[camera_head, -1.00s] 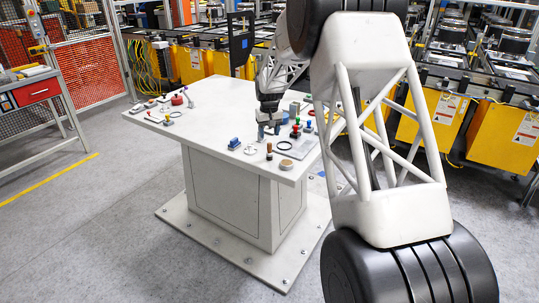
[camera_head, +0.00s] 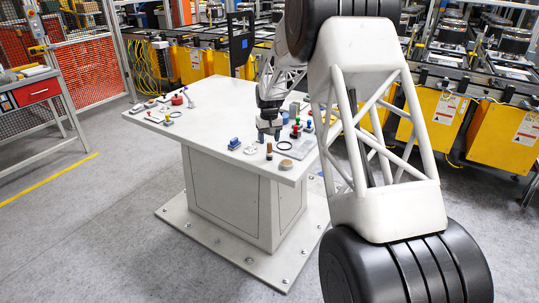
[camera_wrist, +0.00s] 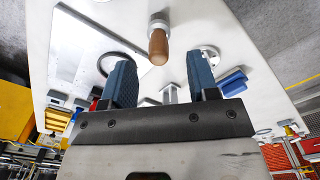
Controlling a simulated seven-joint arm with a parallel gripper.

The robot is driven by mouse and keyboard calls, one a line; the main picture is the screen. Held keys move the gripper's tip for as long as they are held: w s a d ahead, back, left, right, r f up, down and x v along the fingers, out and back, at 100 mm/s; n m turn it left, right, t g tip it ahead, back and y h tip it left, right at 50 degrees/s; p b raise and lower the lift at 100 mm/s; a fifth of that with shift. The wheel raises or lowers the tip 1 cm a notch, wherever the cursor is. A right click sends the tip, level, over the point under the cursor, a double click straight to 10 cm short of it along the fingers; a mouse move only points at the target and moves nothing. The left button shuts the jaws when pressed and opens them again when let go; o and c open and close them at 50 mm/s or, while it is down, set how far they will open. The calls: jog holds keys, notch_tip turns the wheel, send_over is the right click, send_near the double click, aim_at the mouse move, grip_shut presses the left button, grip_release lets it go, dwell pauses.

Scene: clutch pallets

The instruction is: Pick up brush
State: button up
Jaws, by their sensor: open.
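An upright piece with a brown wooden handle (camera_wrist: 158,46) and a pale metal end stands on the white table; it appears to be the brush, though its bristles do not show. In the head view it is the small brown and dark piece (camera_head: 269,152) near the table's front edge. My gripper (camera_wrist: 160,70) is open and empty, its two blue-grey fingers apart. In the wrist view the handle lies beyond the fingertips, roughly centred between them. In the head view my gripper (camera_head: 269,134) is low over the table, just behind the piece.
A blue block (camera_head: 234,143) and a white round part (camera_head: 250,149) lie to the left on the white table (camera_head: 205,130). A dark ring (camera_head: 285,145) and a tan disc (camera_head: 286,164) are to the right. Several small coloured parts stand close right of my gripper.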

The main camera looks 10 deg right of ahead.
aim_at(269, 152)
jog(key=shift+f, duration=2.5)
jog(key=shift+s, duration=0.1)
grip_shut()
